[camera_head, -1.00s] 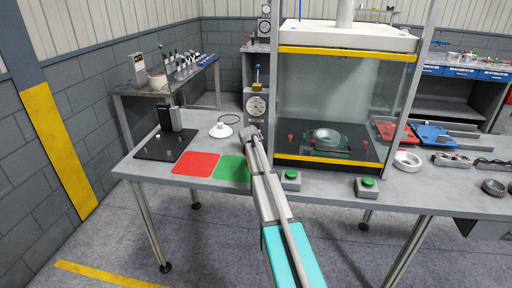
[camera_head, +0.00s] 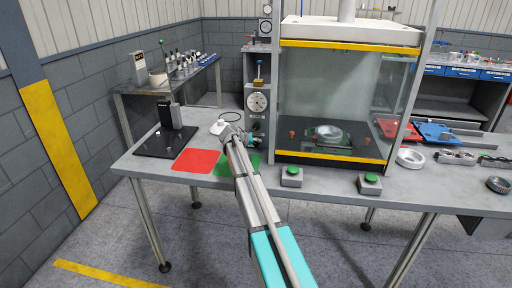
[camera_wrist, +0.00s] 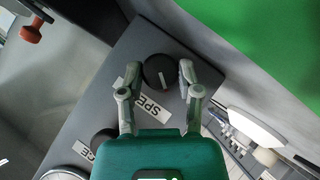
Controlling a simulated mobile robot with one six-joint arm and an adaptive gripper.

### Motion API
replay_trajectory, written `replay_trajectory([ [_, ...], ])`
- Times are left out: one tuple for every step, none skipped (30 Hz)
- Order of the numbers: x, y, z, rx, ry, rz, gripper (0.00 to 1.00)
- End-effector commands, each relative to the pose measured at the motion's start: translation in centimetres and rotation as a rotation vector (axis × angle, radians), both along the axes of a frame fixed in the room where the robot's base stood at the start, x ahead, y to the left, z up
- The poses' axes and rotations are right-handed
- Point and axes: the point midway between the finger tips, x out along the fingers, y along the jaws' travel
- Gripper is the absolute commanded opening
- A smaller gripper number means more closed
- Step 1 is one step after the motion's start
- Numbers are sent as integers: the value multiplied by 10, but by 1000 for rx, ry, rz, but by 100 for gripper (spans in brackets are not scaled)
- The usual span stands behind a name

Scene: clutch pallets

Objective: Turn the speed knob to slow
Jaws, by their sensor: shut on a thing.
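In the wrist view, the speed knob (camera_wrist: 158,71) is a round black knob with a white pointer line, on a grey panel (camera_wrist: 130,62). A white label beside it, partly covered by a finger, shows the letters "SPE". My gripper (camera_wrist: 166,72) has one finger on each side of the knob and is shut on it. In the head view, my gripper (camera_head: 255,143) is at the lower front of the grey column (camera_head: 257,122) with the dial gauge (camera_head: 257,102). The knob is too small and hidden to make out there.
A second black knob (camera_wrist: 103,138) and another label sit lower on the panel. Red (camera_head: 192,160) and green (camera_head: 240,165) mats lie in front. The glass-fronted press (camera_head: 330,98) stands to the right. Green buttons (camera_head: 291,172) line the table's front edge.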

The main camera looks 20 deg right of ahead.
Motion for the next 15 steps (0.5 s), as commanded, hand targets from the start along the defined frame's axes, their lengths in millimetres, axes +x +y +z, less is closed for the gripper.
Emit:
replay_trajectory([
  [0,0,-6,-36,26,-4,0],
  [0,0,-6,-60,43,-4,0],
  [0,0,-6,-91,65,-4,0],
  [0,0,-7,-114,80,-5,0],
  [0,0,-7,-138,96,-4,0],
  [0,0,-8,-170,118,-6,0],
  [0,0,-8,-193,133,-6,0],
  [0,0,-8,-216,150,-5,0],
  [0,0,-9,-247,171,-6,0],
  [0,1,-9,-272,188,-6,0],
  [0,1,-9,-295,203,-5,0],
  [0,1,-10,-325,224,-5,0],
  [0,1,-10,-348,240,-6,0],
  [0,1,-10,-371,255,-6,0],
  [0,1,-10,-401,276,-6,0],
])
